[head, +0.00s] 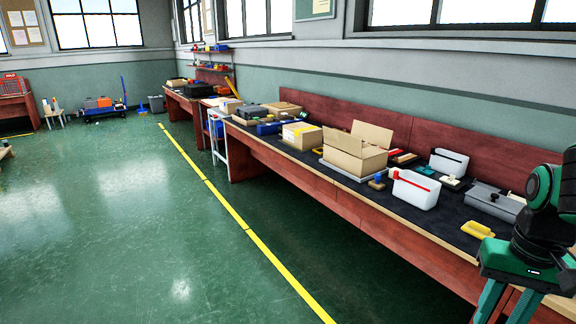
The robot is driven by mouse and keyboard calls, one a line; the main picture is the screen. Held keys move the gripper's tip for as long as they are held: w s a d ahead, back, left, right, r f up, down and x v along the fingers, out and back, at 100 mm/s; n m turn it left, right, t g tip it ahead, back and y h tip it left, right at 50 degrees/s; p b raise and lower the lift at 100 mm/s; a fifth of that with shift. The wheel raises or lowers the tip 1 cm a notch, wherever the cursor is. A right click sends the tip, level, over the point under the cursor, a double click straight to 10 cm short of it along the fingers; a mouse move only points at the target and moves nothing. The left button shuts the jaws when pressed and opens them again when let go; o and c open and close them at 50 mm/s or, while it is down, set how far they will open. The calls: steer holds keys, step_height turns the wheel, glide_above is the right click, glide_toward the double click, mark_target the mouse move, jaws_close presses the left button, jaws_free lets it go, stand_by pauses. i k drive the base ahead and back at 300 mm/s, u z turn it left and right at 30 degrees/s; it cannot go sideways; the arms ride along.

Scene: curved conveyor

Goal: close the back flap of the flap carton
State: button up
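The flap carton (357,160) is a tan cardboard box on a grey board on the long bench. Two flaps stand up: one on the left side (341,141) and one at the far side, against the wall (373,134). The inside of the carton is mostly hidden. My gripper (506,308) hangs at the lower right, well apart from the carton and nearer to me. Its two green fingers are spread with a gap between them, and nothing shows in the gap. Their tips are cut off by the frame edge.
White containers (414,190), a grey case (494,202) and a yellow tray (477,230) lie on the bench between the carton and my arm. A closed carton (301,136) stands left of it. The green floor (150,220) in front is clear.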

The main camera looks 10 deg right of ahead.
mark_target(376, 135)
steer(key=z, duration=0.25)
steer(key=i, duration=1.2)
steer(key=z, duration=0.35)
steer(key=k, duration=0.95)
steer(key=u, duration=0.9)
steer(key=i, duration=2.4)
steer(key=z, duration=0.95)
steer(key=i, duration=0.65)
steer(key=z, duration=0.3)
